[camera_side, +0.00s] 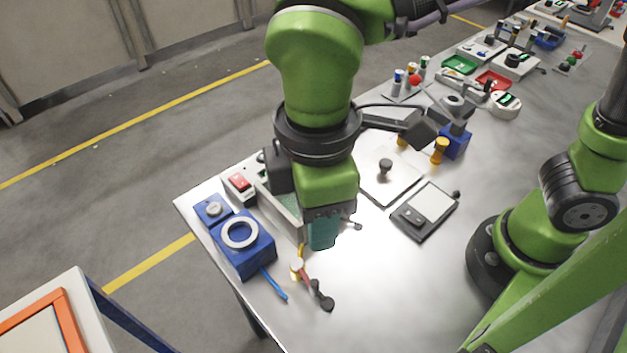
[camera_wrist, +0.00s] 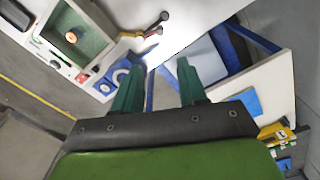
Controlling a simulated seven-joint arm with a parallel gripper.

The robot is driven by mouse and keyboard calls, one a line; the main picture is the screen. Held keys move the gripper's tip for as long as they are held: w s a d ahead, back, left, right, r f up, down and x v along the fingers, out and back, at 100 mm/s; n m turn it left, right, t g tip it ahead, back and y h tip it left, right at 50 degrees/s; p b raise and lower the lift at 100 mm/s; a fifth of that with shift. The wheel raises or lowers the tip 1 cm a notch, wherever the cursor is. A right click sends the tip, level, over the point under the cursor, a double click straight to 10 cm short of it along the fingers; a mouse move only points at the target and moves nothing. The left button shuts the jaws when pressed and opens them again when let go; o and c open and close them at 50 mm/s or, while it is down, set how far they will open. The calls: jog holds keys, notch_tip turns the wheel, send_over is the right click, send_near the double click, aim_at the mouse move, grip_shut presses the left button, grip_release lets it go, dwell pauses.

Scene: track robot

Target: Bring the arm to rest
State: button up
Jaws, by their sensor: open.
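My gripper (camera_side: 322,238) hangs above the near left part of the metal table, with its teal fingers pointing down. In the wrist view my gripper (camera_wrist: 160,72) shows two teal fingers spread apart, with nothing between them. The fingers partly cover the view of the table edge. In the side view the arm is bent over the table and hides part of an open-topped box behind it.
A blue block with a white ring (camera_side: 240,234), a red-switch box (camera_side: 239,187) and small tools (camera_side: 318,290) lie close by. A black scale-like device (camera_side: 425,211) is to the right. A cart with an orange frame (camera_side: 60,310) stands beyond the table edge.

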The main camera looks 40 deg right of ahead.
dwell(0.3)
jog(key=w+d+r+m+t+y, duration=0.1)
jog(key=w+d+m+t, duration=0.1)
jog(key=d+m, duration=0.6)
jog(key=w+d+r+m+t+y, duration=0.1)
jog(key=d+m+t, duration=0.4)
jog(key=d, duration=1.4)
jog(key=w+m, duration=0.1)
jog(key=m, duration=0.2)
jog(key=shift+d+r+m, duration=0.25)
jog(key=shift+d+m, duration=0.05)
jog(key=shift+m, duration=0.1)
